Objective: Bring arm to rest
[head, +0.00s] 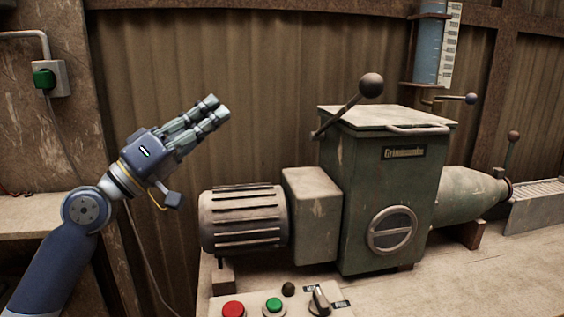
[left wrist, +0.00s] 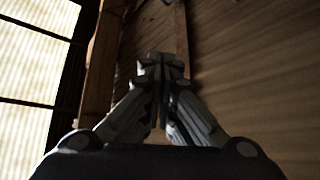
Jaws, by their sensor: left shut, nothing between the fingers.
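My left gripper (head: 216,111) is raised in the air on the left of the head view, pointing up and to the right. Its fingers are together with nothing between them. In the left wrist view the closed fingers (left wrist: 160,68) meet in front of the wall. The gripper is left of and above the machine's ribbed motor (head: 243,218) and touches nothing. My right gripper is not in either view.
A green machine (head: 382,190) with a ball-tipped lever (head: 370,86) stands on the bench (head: 470,272). A control panel with a red button (head: 233,309) and a green button (head: 273,305) is in front. A wall switch (head: 43,79) is at upper left. A blue liquid column (head: 428,50) hangs at upper right.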

